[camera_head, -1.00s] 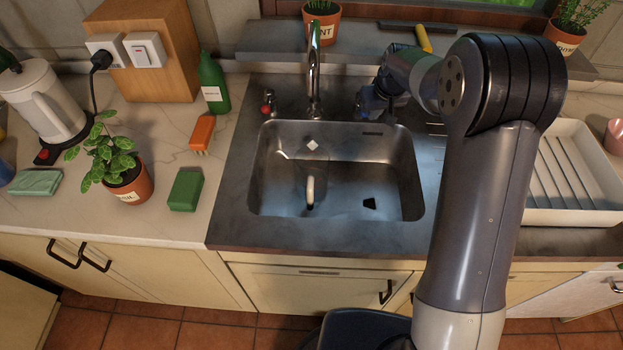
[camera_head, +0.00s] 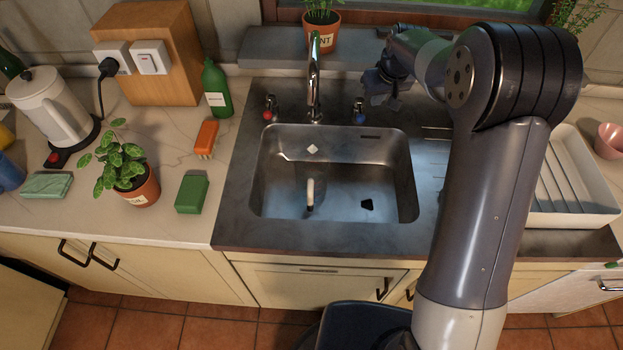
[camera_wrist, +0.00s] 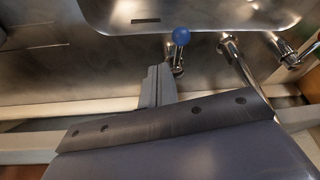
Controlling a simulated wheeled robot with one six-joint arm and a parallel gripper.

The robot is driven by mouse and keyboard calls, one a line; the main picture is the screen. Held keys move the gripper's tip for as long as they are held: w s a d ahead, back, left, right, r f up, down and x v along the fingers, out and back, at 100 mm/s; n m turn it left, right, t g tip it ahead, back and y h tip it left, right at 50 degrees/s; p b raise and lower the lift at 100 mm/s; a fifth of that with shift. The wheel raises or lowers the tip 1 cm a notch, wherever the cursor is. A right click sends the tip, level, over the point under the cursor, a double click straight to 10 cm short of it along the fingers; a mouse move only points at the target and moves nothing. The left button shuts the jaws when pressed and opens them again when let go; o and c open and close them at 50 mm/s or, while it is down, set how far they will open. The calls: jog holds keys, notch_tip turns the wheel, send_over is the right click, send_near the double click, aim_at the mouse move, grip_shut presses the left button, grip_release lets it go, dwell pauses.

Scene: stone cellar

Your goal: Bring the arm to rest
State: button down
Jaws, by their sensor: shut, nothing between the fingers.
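My gripper (camera_head: 376,86) is shut and empty, at the back of the counter just to the right of the blue-knobbed tap handle (camera_head: 359,111). It looks slightly apart from the handle. In the wrist view my gripper's closed fingers (camera_wrist: 160,82) point toward the sink, and the blue knob (camera_wrist: 181,36) is just beyond and right of their tips. My arm is bent, reaching forward over the right side of the sink unit.
The steel sink (camera_head: 335,185) has a tall spout (camera_head: 314,80) and a red-knobbed handle (camera_head: 269,109). A potted mint (camera_head: 322,32) stands on the sill behind. A white dish rack (camera_head: 580,200) is right; a green bottle (camera_head: 215,88) and kettle (camera_head: 50,105) are left.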

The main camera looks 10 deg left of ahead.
notch_tip(320, 180, down, 7)
jog(key=b, duration=0.4)
jog(key=shift+w+d, duration=0.35)
jog(key=shift+d, duration=0.1)
jog(key=shift+s+a, duration=0.1)
